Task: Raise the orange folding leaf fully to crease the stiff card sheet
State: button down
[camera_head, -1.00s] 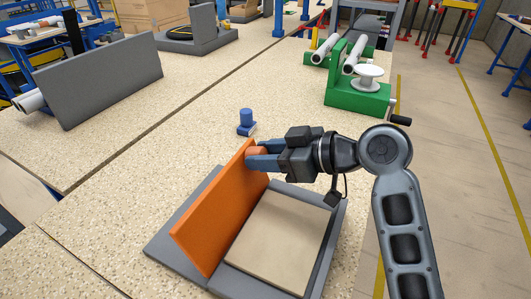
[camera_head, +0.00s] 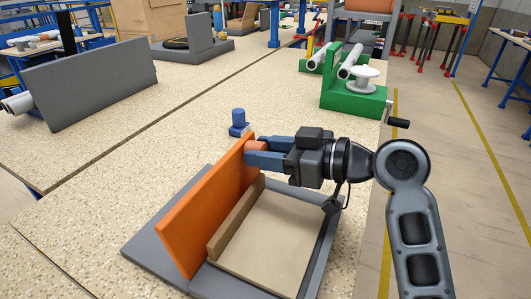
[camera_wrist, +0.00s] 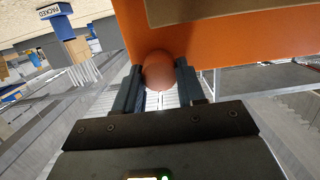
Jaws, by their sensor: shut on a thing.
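The orange folding leaf (camera_head: 205,210) stands steeply raised on a grey base (camera_head: 150,246) in the head view. The stiff card sheet (camera_head: 275,240) lies on the base to its right, with one strip (camera_head: 237,215) bent up beside the leaf. My gripper (camera_head: 252,153) is shut on the leaf's rounded orange knob (camera_head: 258,146) at its far end. The wrist view shows the knob (camera_wrist: 160,72) between my fingers (camera_wrist: 160,88), with the orange leaf (camera_wrist: 128,20) above. The fingers hide part of the knob.
A blue button-like block (camera_head: 238,122) stands just beyond the leaf. A green stand (camera_head: 350,95) with a white spool and crank is at the back right. A grey upright panel (camera_head: 90,85) stands at the left. The bench between is mostly clear.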

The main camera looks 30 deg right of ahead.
jog(key=c, duration=0.7)
grip_release()
jog(key=shift+o, duration=0.2)
jog(key=b+v, duration=0.1)
jog(key=v, duration=0.7)
